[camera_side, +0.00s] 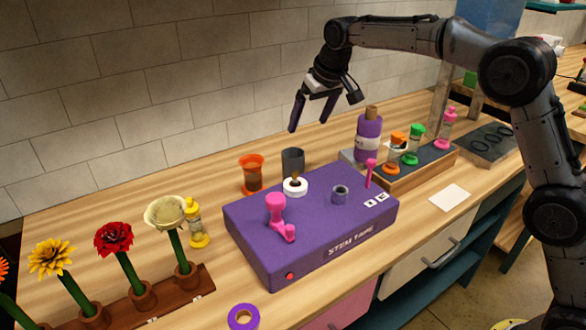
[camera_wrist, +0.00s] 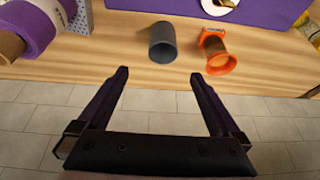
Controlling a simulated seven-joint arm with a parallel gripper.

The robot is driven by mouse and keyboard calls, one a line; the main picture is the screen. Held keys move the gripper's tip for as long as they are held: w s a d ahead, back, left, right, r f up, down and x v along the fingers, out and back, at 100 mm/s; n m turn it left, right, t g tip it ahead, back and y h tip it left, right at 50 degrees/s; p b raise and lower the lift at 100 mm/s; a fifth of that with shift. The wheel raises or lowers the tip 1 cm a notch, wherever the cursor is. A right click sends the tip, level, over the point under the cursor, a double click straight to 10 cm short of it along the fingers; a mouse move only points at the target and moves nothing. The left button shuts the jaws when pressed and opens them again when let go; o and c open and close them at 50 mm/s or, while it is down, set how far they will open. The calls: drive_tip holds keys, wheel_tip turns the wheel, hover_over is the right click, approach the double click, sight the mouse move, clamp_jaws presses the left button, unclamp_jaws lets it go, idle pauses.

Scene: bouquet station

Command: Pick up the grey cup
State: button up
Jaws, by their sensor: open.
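The grey cup (camera_side: 293,162) is a dark grey cylinder standing on the wooden counter behind the purple box, close to the tiled wall. In the wrist view the grey cup (camera_wrist: 162,43) is beyond the fingertips, between their lines and slightly right of centre. My gripper (camera_side: 310,118) is open and empty, held in the air above the counter, higher than the cup and not touching it. In the wrist view my gripper (camera_wrist: 160,75) shows both dark fingers spread apart. Nothing hides the cup in the wrist view; in the side view its base is partly behind the purple box.
An orange container (camera_side: 251,173) stands just left of the cup. A purple bottle (camera_side: 369,138) stands to the right. Flowers stand in a wooden rack (camera_side: 140,303) at left.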

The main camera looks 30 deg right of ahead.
approach(294, 154)
drive_tip(key=f, duration=0.1)
drive_tip(key=a, duration=0.1)
drive_tip(key=f, duration=0.1)
drive_tip(key=shift+s+a+f, duration=0.15)
drive_tip(key=shift+s+f, duration=0.2)
drive_tip(key=shift+a+x, duration=0.15)
drive_tip(key=shift+x, duration=1.2)
drive_tip(key=shift+a+x, duration=0.15)
drive_tip(key=shift+x, duration=1.15)
drive_tip(key=shift+c, duration=0.2)
drive_tip(key=shift+r, duration=0.1)
drive_tip(key=c, duration=1.4)
drive_tip(key=shift+o, duration=0.2)
